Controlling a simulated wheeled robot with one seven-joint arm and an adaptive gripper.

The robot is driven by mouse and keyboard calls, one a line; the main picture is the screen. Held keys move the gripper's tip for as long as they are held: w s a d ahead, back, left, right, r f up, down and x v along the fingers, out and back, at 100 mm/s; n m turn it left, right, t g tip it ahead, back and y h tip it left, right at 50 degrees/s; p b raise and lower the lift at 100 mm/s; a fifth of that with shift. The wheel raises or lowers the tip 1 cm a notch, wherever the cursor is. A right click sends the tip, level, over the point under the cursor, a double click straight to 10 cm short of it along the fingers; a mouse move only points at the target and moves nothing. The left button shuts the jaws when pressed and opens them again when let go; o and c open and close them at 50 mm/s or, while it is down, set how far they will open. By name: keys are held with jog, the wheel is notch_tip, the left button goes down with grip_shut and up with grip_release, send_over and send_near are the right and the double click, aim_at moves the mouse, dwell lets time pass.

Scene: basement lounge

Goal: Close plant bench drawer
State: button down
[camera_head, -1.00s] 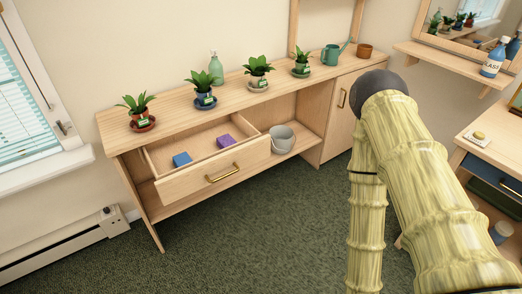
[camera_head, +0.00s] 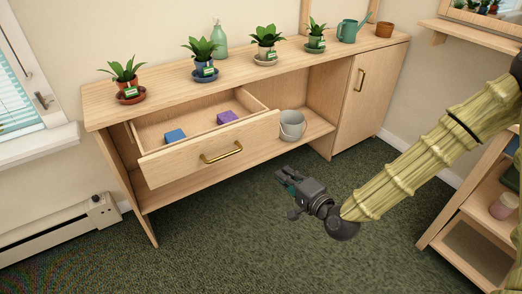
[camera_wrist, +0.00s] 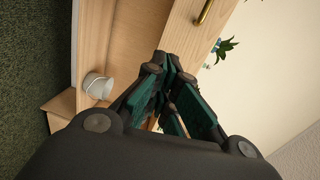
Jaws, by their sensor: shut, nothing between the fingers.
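The plant bench (camera_head: 370,58) stands along the wall. Its wooden drawer (camera_head: 168,174) is pulled out, with a brass handle (camera_head: 221,153) on its front. A blue box (camera_head: 175,136) and a purple box (camera_head: 227,117) lie inside it. My gripper (camera_head: 281,177) is in front of the bench, right of the drawer front and apart from it. Its fingers (camera_wrist: 172,72) are shut and empty in the wrist view.
Several potted plants (camera_head: 204,68), a green bottle (camera_head: 220,40) and a watering can (camera_head: 350,31) stand on the bench top. A grey bucket (camera_head: 291,126) sits on the open shelf. A wooden shelf unit (camera_head: 447,228) is at the right. Carpet in front is clear.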

notch_tip(320, 180, up, 4)
jog(key=w+m+t, duration=0.1)
jog(key=w+t, duration=0.1)
jog(key=b, duration=0.2)
send_near(257, 133)
jog(key=shift+y, duration=0.3)
jog(key=x, duration=0.5)
jog(key=shift+w+a, duration=0.1)
jog(key=shift+w, duration=0.1)
jog(key=shift+x, duration=0.85)
